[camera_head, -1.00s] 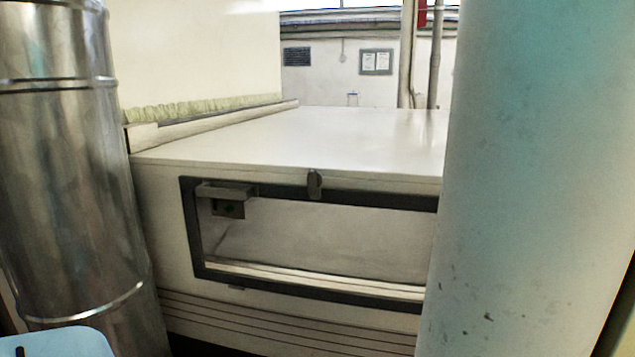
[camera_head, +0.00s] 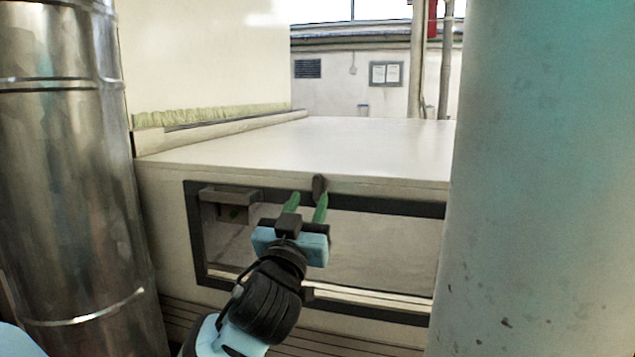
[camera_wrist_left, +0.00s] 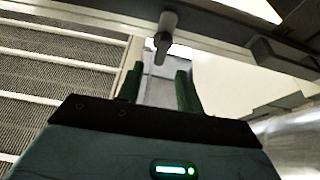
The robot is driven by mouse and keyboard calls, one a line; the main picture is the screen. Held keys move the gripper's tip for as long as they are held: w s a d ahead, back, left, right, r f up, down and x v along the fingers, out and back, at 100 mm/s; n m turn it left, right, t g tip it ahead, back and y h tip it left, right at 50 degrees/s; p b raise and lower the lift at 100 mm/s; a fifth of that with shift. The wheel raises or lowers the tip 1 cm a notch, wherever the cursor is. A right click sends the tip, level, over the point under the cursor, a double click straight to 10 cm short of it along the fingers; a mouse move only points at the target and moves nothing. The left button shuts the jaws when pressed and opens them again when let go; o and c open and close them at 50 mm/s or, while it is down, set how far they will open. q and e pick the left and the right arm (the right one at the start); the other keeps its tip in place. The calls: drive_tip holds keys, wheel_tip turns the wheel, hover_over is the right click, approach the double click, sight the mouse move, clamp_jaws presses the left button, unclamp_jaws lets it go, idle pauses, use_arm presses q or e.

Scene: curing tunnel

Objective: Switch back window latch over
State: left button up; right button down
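The window latch (camera_head: 319,186) is a small dark rounded knob at the top middle of the window's dark frame (camera_head: 390,206). It also shows in the left wrist view as a grey peg-like handle (camera_wrist_left: 165,38), ahead of the fingers. My left gripper (camera_head: 306,200) has green fingers, spread apart and pointing up at the latch from just below. In the left wrist view the latch's end appears between the open fingertips (camera_wrist_left: 157,76); I cannot tell whether they touch it. Nothing is held. My right gripper is not in view.
A shiny metal duct (camera_head: 70,180) stands close on the left and a thick blue-grey column (camera_head: 540,180) on the right. A small bracket box (camera_head: 228,203) sits at the window's upper left corner. The white top (camera_head: 330,140) is clear.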

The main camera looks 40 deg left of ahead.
sight(316, 183)
use_arm(q)
drive_tip(key=p+x, duration=0.1)
drive_tip(key=x, duration=0.4)
drive_tip(key=shift+w+a+r, duration=0.15)
drive_tip(key=shift+w+r, duration=0.1)
drive_tip(key=shift+r, duration=0.05)
drive_tip(key=shift+x, duration=0.8)
drive_tip(key=shift+f, duration=0.15)
clamp_jaws()
